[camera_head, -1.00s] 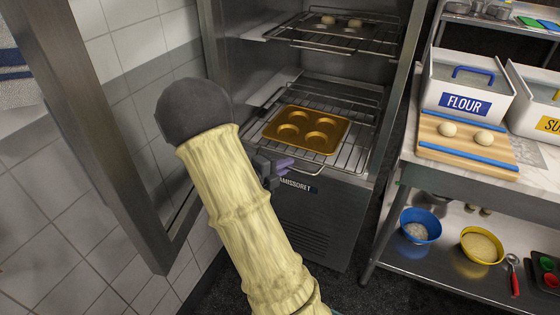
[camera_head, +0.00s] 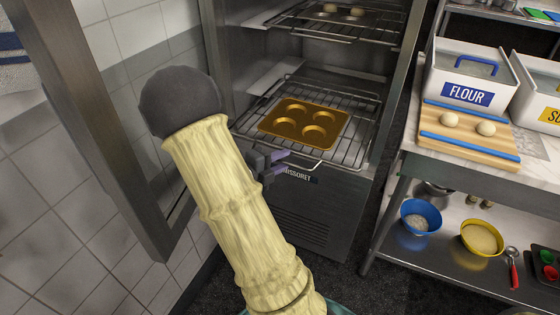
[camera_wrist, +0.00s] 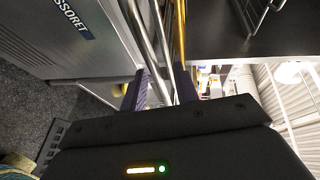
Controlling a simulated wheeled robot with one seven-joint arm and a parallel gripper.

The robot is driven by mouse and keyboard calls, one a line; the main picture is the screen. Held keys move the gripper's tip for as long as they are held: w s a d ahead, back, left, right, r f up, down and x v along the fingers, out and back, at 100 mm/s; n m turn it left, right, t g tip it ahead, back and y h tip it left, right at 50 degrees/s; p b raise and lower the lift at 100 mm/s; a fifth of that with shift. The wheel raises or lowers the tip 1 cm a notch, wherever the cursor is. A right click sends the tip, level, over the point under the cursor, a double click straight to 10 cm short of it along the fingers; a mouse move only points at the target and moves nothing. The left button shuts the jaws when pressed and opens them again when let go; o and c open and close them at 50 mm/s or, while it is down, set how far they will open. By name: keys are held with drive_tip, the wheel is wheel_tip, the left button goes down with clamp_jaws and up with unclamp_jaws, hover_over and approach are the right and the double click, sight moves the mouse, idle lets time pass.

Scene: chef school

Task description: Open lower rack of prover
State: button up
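The prover (camera_head: 310,215) stands open, with wire racks inside. Its lower rack (camera_head: 358,138) holds a golden tray (camera_head: 303,124) with round hollows and sticks out at the front, with a wire loop at its front edge. My gripper (camera_head: 280,164) is at the front left of this rack, just above the prover's label. In the wrist view, its two dark purple fingers (camera_wrist: 162,88) are apart, with metal rack bars (camera_wrist: 158,30) running between them. Whether the fingers touch the bars is unclear. My forearm hides part of the prover's left side.
The prover's open door (camera_head: 110,130) stands left, near a tiled wall. An upper rack (camera_head: 375,32) holds another tray. On the right, a counter (camera_head: 412,140) carries a flour bin (camera_head: 468,75) and a dough board (camera_head: 440,142). A blue bowl (camera_head: 421,213) sits on its lower shelf.

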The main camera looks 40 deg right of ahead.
drive_tip(key=a+r, duration=0.2)
drive_tip(key=a, duration=1)
drive_tip(key=shift+s+p, duration=0.3)
drive_tip(key=shift+p, duration=0.1)
drive_tip(key=shift+w+r, duration=0.1)
